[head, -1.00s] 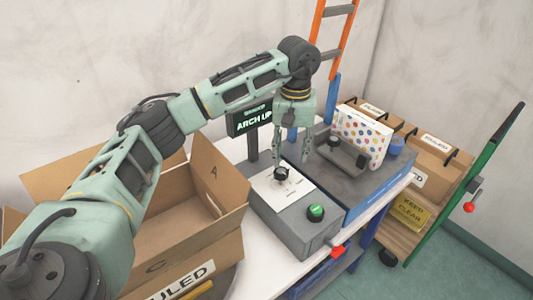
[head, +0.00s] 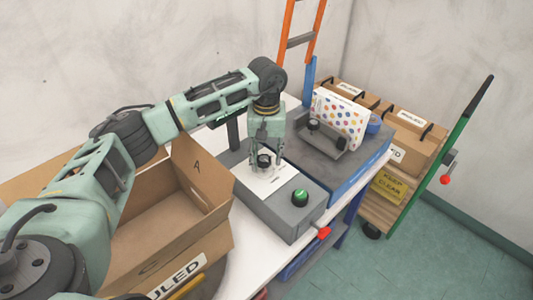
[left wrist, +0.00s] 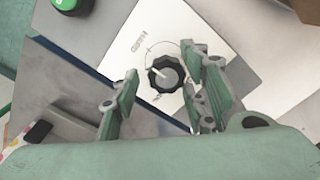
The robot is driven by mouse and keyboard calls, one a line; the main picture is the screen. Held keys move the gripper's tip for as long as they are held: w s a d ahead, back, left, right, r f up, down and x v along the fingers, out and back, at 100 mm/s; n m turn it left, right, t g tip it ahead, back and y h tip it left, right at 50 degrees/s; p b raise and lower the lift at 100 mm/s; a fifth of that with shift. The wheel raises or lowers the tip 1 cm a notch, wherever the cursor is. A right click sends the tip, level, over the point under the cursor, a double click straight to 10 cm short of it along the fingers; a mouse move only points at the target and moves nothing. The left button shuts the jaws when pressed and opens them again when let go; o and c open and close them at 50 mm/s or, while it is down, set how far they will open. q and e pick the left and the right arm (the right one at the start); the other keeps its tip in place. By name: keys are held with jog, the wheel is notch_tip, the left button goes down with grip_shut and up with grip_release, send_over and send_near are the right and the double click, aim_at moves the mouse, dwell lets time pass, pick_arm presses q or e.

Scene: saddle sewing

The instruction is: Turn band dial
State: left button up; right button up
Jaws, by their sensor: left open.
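The band dial is a black ridged knob (head: 264,161) with a grey cap on a white plate (head: 268,184) of a grey control box (head: 262,215). The dial also shows in the left wrist view (left wrist: 165,74), with a pale pointer line. My left gripper (head: 266,162) points down at the dial. In the left wrist view the open fingers (left wrist: 158,98) stand on either side of the space just before the dial, and I see no clear contact. My right gripper is not in view.
A green button (head: 299,197) sits on the same box, with a red knob (head: 324,232) at its side. An open cardboard box (head: 205,215) stands close to the left. A grey machine (head: 325,160) with a dotted carton (head: 338,118) stands behind right.

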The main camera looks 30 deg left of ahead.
pick_arm(q)
jog(key=c, duration=1)
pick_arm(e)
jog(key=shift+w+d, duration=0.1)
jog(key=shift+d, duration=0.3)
